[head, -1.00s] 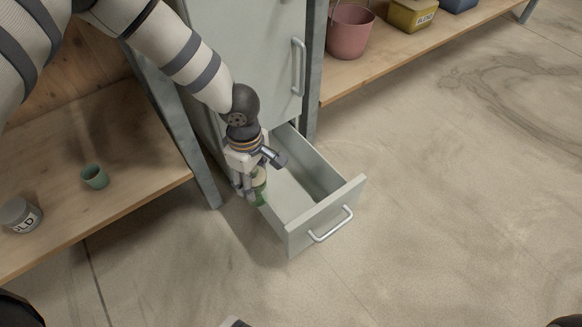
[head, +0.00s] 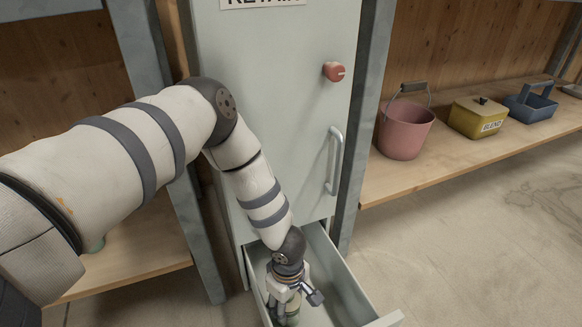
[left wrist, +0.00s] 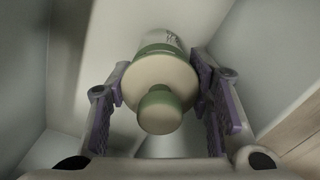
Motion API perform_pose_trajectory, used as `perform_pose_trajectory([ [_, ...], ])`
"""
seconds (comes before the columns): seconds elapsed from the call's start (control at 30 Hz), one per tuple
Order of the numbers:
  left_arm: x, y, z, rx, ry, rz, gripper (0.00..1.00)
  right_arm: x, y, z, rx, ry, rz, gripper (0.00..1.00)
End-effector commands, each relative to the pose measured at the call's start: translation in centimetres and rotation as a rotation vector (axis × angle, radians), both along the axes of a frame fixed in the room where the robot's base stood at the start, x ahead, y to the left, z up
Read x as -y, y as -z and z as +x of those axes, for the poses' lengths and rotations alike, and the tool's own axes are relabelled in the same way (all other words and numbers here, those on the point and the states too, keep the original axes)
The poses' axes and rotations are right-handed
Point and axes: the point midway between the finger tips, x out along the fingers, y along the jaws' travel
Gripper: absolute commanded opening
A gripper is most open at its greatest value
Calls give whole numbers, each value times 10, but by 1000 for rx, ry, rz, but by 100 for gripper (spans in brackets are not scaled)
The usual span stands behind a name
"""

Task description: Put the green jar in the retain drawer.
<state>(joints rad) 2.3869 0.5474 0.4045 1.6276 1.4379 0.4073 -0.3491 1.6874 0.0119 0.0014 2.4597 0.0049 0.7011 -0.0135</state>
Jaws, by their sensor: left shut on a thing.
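The green jar (head: 293,310) is in my left gripper (head: 287,303), low at the open retain drawer (head: 352,292). In the head view, gripper and jar show against the drawer's inside. In the left wrist view, the jar (left wrist: 158,85) has a pale lid with a green knob facing the camera, and the purple finger pads (left wrist: 160,90) close on its two sides. Pale drawer walls surround it there. Whether the jar touches the drawer floor I cannot tell. My right gripper is not in view.
The cabinet (head: 275,90) above the drawer has a red knob (head: 334,71) and a vertical handle (head: 334,160). A pink bucket (head: 404,131), a yellow BLEND box (head: 478,117) and a blue caddy (head: 530,106) stand on the right shelf. The floor at right is clear.

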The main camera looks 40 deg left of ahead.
Motion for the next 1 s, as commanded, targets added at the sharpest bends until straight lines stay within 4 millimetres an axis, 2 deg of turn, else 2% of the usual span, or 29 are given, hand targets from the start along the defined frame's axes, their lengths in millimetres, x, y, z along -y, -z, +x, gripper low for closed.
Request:
perform_pose_trajectory([
  [0.3,0,3,1,2,-1,0,7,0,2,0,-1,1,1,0],
  [0.33,0,3,1,1,-1,0,49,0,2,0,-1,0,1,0],
  [0.37,0,3,1,2,-1,0,55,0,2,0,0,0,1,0],
  [0.63,0,2,1,2,0,0,55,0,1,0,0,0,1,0],
  [0.73,0,-7,1,4,0,0,55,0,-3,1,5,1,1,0],
  [1.0,0,-81,2,9,-1,-2,55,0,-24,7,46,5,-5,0],
])
